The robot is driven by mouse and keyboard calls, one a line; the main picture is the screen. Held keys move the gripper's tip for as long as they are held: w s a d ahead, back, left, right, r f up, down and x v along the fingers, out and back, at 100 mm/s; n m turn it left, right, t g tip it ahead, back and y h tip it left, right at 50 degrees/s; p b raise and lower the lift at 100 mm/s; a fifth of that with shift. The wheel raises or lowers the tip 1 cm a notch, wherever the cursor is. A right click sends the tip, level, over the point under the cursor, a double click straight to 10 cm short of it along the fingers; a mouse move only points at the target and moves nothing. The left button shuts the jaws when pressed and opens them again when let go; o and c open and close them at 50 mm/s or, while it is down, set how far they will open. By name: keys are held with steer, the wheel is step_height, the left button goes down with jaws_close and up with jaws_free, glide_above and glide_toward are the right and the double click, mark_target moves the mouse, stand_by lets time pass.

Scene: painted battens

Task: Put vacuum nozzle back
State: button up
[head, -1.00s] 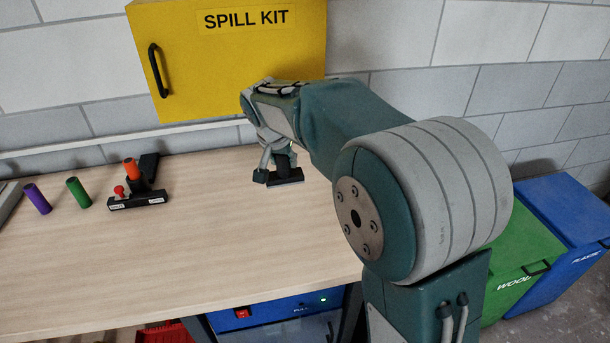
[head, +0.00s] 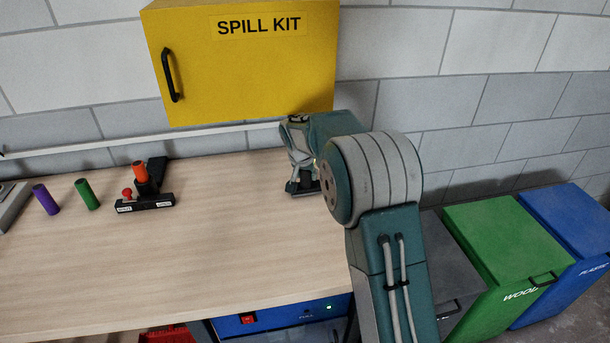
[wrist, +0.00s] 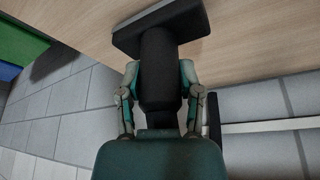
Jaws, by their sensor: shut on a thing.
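The black vacuum nozzle (wrist: 160,72), with a round neck and a wide flat foot (wrist: 162,28), is held between the two fingers of my gripper (wrist: 160,98) in the wrist view. In the head view, my gripper (head: 303,180) is near the right end of the workbench, below the yellow cabinet, with the nozzle (head: 302,188) partly hidden by my arm. The foot points toward the bench top; whether it touches the wood I cannot tell. No holder for the nozzle can be clearly made out.
The wooden bench (head: 220,240) is clear in the middle. Purple (head: 46,199) and green (head: 87,194) cylinders and a black piece with orange and red parts (head: 145,202) stand left. The spill kit cabinet (head: 245,65) overhangs. Green (head: 505,240) and blue (head: 570,220) bins stand right.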

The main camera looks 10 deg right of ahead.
steer(key=shift+d+f, duration=0.2)
steer(key=shift+d, duration=0.4)
steer(key=shift+f, duration=0.1)
